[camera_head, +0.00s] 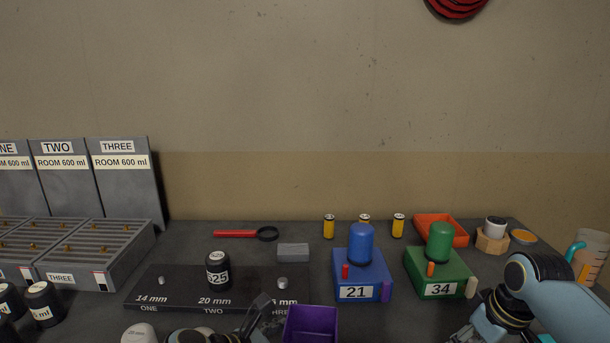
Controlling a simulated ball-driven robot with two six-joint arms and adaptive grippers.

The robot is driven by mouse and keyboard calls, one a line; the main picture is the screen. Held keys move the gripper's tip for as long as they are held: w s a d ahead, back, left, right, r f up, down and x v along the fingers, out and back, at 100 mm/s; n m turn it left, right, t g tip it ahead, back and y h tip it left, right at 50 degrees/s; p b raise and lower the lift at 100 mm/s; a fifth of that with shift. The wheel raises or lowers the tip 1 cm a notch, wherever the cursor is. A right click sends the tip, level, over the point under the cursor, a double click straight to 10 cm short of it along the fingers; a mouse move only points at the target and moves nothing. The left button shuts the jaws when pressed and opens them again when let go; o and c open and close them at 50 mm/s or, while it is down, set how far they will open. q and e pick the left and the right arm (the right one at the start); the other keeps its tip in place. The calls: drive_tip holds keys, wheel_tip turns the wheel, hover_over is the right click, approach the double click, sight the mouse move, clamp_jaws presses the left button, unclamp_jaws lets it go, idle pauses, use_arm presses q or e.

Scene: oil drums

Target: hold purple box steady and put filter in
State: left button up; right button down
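A purple open-topped box (311,322) stands at the bottom centre, cut off by the lower edge. My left gripper (264,311) is just left of the box; I cannot tell whether it touches the box or how far its fingers are apart. A black cylinder with a white label (217,270), which looks like a filter, stands upright over the 20 mm place of the dark plate (165,291). My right gripper (476,336) is low at the right, partly cut off, away from the purple box; its opening is unclear.
A blue block marked 21 (357,293) and a green block marked 34 (440,290) stand right of the purple box. Behind are a grey block (293,252), a red-handled strap tool (235,233) and an orange tray (437,217). Black canisters (43,300) stand at the left.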

use_arm(q)
drive_tip(key=shift+s+d+r, duration=0.1)
drive_tip(key=shift+s, duration=0.05)
drive_tip(key=shift+c, duration=0.8)
drive_tip(key=c, duration=0.5)
clamp_jaws()
drive_tip(key=c, duration=1.4)
unclamp_jaws()
drive_tip(key=o, duration=1.6)
